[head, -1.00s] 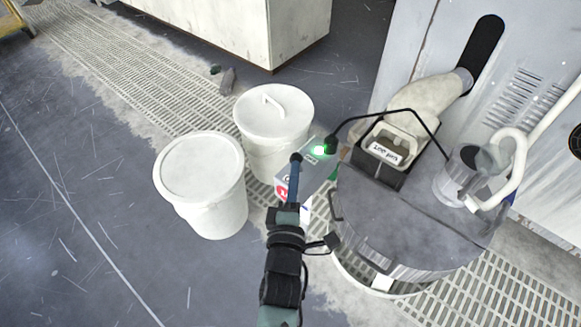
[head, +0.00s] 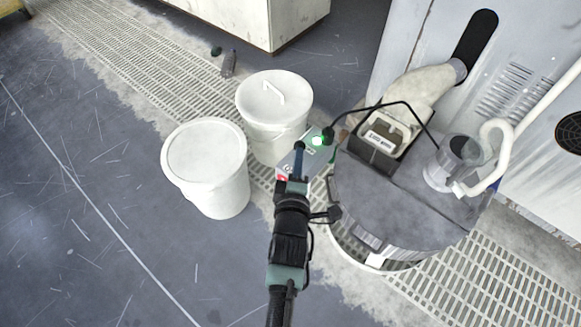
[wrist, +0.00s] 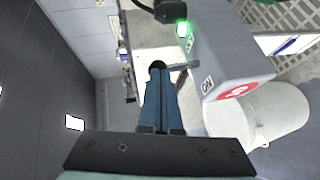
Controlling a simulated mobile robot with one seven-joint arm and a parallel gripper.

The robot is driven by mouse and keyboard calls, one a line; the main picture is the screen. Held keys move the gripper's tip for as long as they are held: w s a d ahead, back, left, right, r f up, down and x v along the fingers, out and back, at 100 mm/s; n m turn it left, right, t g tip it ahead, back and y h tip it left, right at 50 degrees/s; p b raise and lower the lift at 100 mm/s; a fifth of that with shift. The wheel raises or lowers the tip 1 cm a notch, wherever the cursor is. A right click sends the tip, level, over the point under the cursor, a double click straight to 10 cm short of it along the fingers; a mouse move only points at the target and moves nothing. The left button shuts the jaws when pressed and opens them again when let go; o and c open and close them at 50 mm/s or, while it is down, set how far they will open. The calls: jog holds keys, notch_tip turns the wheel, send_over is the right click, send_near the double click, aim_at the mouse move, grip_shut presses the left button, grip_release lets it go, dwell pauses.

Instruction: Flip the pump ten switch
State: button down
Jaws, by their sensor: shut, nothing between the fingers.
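The switch box (head: 312,163) is a small grey box with a lit green lamp (head: 317,141) beside the dark-topped drum. In the wrist view the switch box (wrist: 226,55) shows an "ON" label, a red round mark and the glowing green lamp (wrist: 182,29). A short thin lever (wrist: 184,66) sticks out of its side towards my fingertips. My gripper (head: 299,147) is shut and empty, its blue fingers over the near-left side of the box. In the wrist view my gripper (wrist: 157,72) has its tips right beside the lever; I cannot tell whether they touch.
Two white lidded buckets (head: 206,155) (head: 274,107) stand left of the box. The drum (head: 400,205) with a hose and a labelled container (head: 386,140) stands close on the right. A black cable (head: 380,104) arches behind the box. Open floor lies at left.

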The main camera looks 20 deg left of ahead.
jog(key=shift+w+r+p, duration=0.25)
jog(key=shift+r+p, duration=0.1)
jog(key=shift+p, duration=0.05)
jog(key=shift+w+d+r+m+g+p, duration=0.2)
jog(key=shift+w+m+g+p, duration=0.1)
jog(key=shift+g+p, duration=0.15)
jog(key=shift+w+d+r+m+g+p, duration=0.1)
jog(key=shift+w+r+m+g+p, duration=0.15)
jog(key=shift+g, duration=0.3)
jog(key=shift+w+d+f+g+p, duration=0.1)
jog(key=shift+w+g+p, duration=0.2)
jog(key=shift+w+g, duration=0.1)
jog(key=shift+f, duration=0.3)
jog(key=shift+r, duration=0.25)
jog(key=shift+r+p, duration=0.55)
jog(key=shift+r, duration=0.1)
